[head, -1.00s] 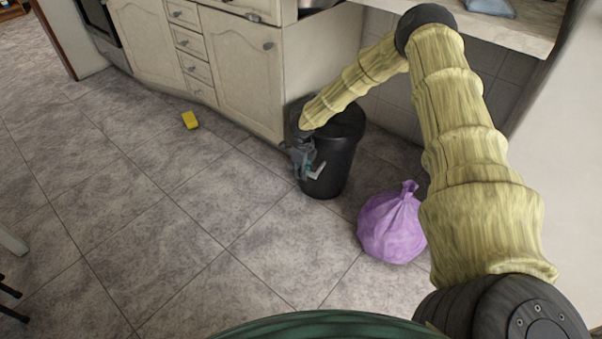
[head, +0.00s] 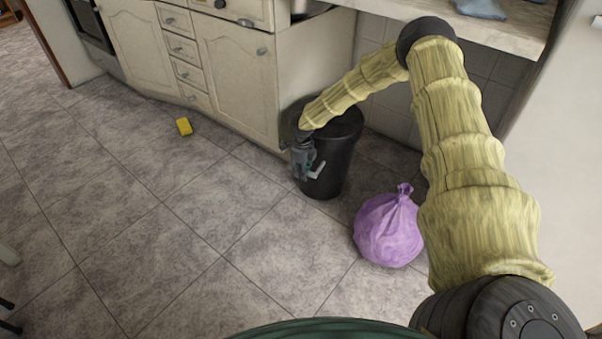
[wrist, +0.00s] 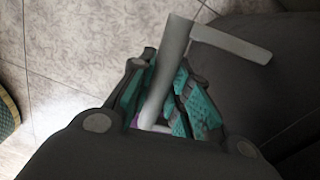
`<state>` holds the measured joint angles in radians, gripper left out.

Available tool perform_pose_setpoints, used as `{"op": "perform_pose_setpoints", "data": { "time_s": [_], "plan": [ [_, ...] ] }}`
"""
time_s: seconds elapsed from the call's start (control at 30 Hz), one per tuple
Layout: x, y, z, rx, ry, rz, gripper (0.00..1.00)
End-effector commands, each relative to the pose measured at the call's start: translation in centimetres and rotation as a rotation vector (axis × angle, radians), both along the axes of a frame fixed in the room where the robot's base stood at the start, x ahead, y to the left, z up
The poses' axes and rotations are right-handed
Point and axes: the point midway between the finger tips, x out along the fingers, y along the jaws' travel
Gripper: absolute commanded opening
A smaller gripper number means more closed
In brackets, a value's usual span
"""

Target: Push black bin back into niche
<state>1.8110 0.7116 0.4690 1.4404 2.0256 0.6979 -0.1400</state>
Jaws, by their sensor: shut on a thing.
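The black bin (head: 333,166) stands upright on the floor by the cabinet's corner, at the mouth of the niche (head: 384,108) under the counter. My arm passes over its top and hides part of the rim. My gripper (head: 304,157) is at the bin's near left side, shut on a light grey L-shaped bar (head: 317,171). In the wrist view the bar (wrist: 230,42) sits between the teal finger pads, and the dark bin wall (wrist: 288,95) fills the right. I cannot tell whether the bar is fixed to the bin.
A tied purple bag (head: 388,230) lies on the floor right of the bin. A cream cabinet (head: 238,80) stands to its left.

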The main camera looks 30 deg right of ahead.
Motion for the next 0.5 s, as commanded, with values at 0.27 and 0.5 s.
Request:
{"op": "perform_pose_setpoints", "data": {
  "time_s": [0.27,0.5],
  "plan": [
    [0.02,-0.15,0.0,-0.002,-0.001,-0.002,0.4],
    [0.04,-0.02,0.0,-0.001,-0.001,0.0,0.43]
  ]
}}
